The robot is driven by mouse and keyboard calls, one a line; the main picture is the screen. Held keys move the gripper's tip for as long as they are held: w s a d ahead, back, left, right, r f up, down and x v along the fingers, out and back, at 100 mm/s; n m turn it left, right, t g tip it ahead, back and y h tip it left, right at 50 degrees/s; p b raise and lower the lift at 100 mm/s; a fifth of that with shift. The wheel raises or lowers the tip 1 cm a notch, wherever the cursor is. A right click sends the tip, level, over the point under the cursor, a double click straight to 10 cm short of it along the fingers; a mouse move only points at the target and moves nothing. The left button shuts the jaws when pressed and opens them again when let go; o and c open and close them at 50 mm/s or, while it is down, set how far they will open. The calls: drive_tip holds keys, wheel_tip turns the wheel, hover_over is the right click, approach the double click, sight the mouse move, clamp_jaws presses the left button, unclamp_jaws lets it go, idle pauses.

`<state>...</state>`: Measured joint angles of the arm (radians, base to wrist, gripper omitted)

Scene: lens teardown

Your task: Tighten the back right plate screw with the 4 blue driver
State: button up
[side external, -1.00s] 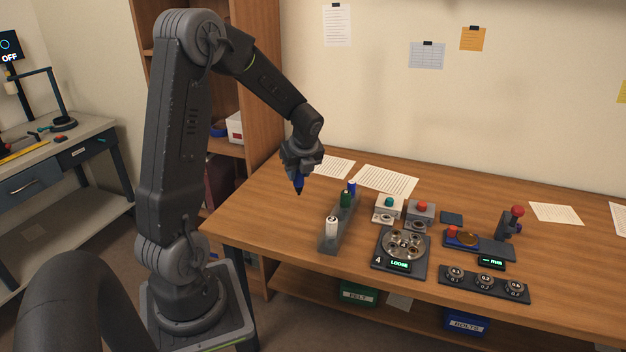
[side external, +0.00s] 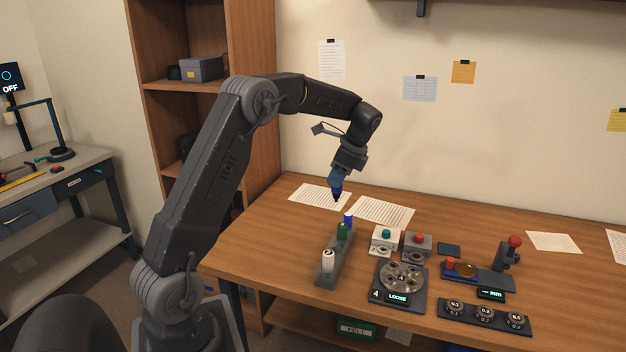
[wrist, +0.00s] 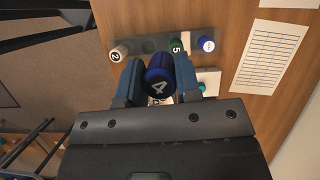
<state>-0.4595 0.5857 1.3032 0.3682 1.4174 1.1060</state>
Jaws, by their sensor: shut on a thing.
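My gripper (side external: 337,182) is shut on the blue driver marked 4 (wrist: 160,78), which sits between its two jaws in the wrist view. In the side view the driver (side external: 336,193) points tip down, in the air above the back of the table, apart from the rack. The round metal plate with its screws (side external: 401,276) sits on a dark base (side external: 386,305) marked 4, whose display reads LOOSE. The plate is to the right of and nearer than my gripper. I cannot single out the back right screw at this size.
The driver rack (side external: 328,279) holds a white driver (side external: 328,261), a green one (side external: 342,232) and another blue one (side external: 348,220). Two button boxes (side external: 385,238) (side external: 417,243) stand behind the plate. A gauge stand (side external: 508,254) and a dial strip (side external: 484,317) are at the right.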

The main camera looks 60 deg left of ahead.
drive_tip(key=w+d+n+h, duration=0.6)
drive_tip(key=w+d+n, duration=0.8)
drive_tip(key=d+n, duration=0.3)
drive_tip(key=f+n+t, duration=0.2)
drive_tip(key=f+n, duration=0.2)
drive_tip(key=n, duration=0.3)
drive_tip(key=f+n+t, duration=0.2)
drive_tip(key=f+n, duration=0.3)
drive_tip(key=n, duration=0.1)
drive_tip(key=d+f+n+t, duration=0.1)
drive_tip(key=f+n+t, duration=0.2)
drive_tip(key=n, duration=0.4)
drive_tip(key=shift+f+n, duration=0.3)
drive_tip(key=shift+f, duration=0.35)
drive_tip(key=shift+f+y, duration=0.15)
drive_tip(key=shift+y, duration=0.15)
drive_tip(key=shift+f, duration=0.2)
drive_tip(key=shift+f, duration=0.8)
